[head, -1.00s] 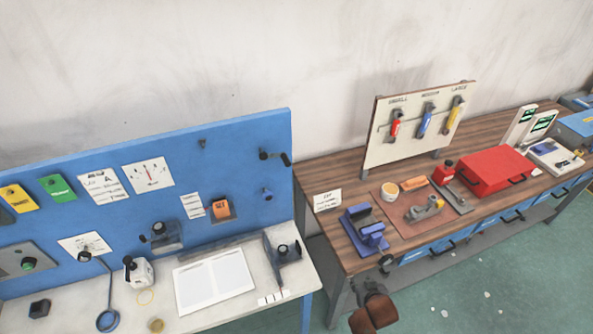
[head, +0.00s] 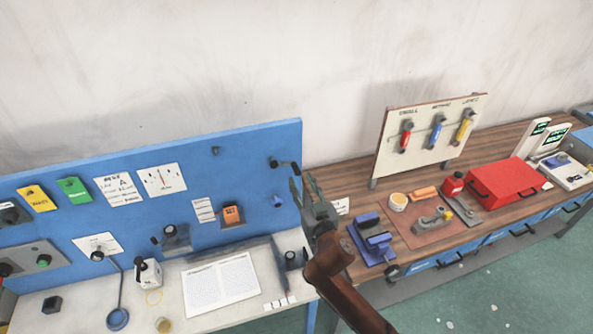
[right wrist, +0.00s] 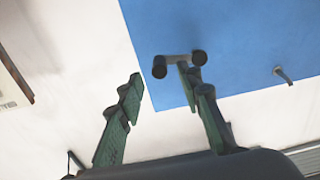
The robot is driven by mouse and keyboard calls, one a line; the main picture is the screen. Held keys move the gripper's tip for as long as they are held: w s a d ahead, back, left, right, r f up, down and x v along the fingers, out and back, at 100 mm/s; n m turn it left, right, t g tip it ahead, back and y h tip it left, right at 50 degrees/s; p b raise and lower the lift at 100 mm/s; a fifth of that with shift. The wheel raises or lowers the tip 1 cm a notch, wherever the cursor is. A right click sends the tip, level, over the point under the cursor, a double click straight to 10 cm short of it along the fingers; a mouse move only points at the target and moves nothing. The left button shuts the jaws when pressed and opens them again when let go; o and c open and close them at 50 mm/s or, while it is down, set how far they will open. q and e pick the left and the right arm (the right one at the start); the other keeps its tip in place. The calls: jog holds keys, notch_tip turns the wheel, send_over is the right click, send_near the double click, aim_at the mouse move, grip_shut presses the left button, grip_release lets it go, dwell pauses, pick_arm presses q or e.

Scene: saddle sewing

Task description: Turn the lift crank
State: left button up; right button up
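The crank (head: 283,163), a dark bar with round knobs, sticks out from the upper right of the blue panel. In the right wrist view, the crank (right wrist: 180,62) lies just beyond my fingertips, nearest the right-hand finger. I cannot tell whether that finger touches it. My right gripper (head: 302,184) is open and empty, at the panel's right edge and slightly below and right of the crank. Its green-grey fingers also show apart in the right wrist view (right wrist: 158,82). My left gripper is not in view.
A small blue knob (head: 277,200) sits below the crank. A wooden bench (head: 350,180) with a tool board (head: 430,140) and red case (head: 505,182) stands right.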

aim_at(298, 174)
jog(key=x, duration=0.6)
jog(key=shift+p, duration=0.4)
jog(key=shift+c, duration=0.2)
grip_shut()
